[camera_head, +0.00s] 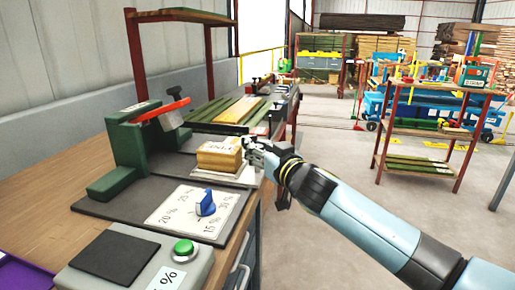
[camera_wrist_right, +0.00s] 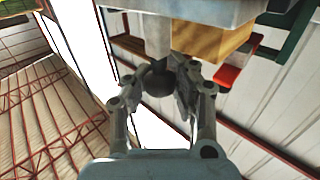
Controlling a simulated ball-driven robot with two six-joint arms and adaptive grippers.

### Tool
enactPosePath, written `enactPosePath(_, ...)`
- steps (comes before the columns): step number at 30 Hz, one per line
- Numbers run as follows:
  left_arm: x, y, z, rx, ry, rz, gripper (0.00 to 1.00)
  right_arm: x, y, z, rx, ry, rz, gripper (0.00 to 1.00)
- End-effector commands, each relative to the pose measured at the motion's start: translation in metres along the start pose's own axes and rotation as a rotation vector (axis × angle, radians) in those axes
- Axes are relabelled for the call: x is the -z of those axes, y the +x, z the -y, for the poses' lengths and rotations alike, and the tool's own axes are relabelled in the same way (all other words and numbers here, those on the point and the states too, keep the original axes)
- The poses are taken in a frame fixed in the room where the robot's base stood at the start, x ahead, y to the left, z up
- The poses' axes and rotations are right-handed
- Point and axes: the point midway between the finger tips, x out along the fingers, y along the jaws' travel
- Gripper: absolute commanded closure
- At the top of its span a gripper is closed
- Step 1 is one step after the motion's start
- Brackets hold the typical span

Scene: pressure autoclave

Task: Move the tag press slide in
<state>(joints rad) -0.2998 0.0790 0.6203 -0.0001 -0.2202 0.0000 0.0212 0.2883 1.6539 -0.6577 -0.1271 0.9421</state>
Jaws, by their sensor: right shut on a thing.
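The green tag press (camera_head: 130,150) with a red lever (camera_head: 152,110) stands on a dark base on the workbench. A light slide plate (camera_head: 228,178) sits to its right and bears a yellow wooden block (camera_head: 219,155). My right gripper (camera_head: 252,150) is at the slide's right end, beside the block. In the right wrist view, its fingers (camera_wrist_right: 170,85) are closed around a dark round knob (camera_wrist_right: 157,78) on a grey stem. My left gripper is not in view.
A dial plate with a blue knob (camera_head: 205,203) and a box with a green button (camera_head: 183,248) are in front of the press. A stack of boards (camera_head: 232,110) lies behind. The floor right of the bench is open up to a red shelf rack (camera_head: 425,138).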

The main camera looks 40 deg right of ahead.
Motion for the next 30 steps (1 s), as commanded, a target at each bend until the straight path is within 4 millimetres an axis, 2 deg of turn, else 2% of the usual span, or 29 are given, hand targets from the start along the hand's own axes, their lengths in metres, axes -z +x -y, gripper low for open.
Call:
enactPosePath(16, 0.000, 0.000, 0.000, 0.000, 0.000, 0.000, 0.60, -0.003, -0.001, 0.002, 0.003, 0.005, 0.003, 1.00)
enactPosePath(24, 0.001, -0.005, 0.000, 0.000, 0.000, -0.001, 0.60, -0.003, 0.023, 0.028, 0.004, 0.011, 0.004, 1.00)
enactPosePath(30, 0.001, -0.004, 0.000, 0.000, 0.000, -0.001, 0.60, -0.006, 0.024, 0.030, 0.004, 0.008, 0.007, 1.00)
